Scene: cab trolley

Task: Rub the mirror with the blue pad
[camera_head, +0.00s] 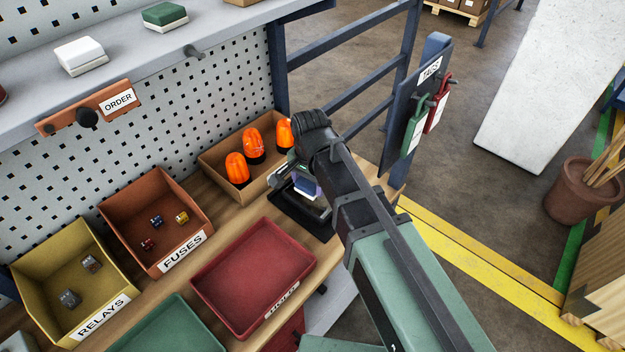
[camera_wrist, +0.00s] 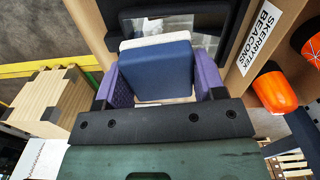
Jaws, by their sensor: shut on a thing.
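My gripper (camera_wrist: 157,85) has purple fingers and is shut on the blue pad (camera_wrist: 157,70), which has a white layer along its far edge. The mirror (camera_wrist: 182,24) lies just beyond the pad in the wrist view, a bright reflecting face in a black frame. The pad covers much of it, and I cannot tell whether they touch. In the head view, the mirror's black frame (camera_head: 290,217) sits on the wooden bench near its right end. The blue pad (camera_head: 306,188) shows just above it, partly hidden by my gripper (camera_head: 303,180) and arm.
A cardboard box with orange beacons (camera_head: 253,146) stands right behind the mirror. The red tray (camera_head: 253,270), fuses bin (camera_head: 158,210) and relays bin (camera_head: 75,265) lie left of it. A white pad (camera_head: 80,55) and a green pad (camera_head: 164,16) rest on the shelf. A tag board (camera_head: 420,110) stands right.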

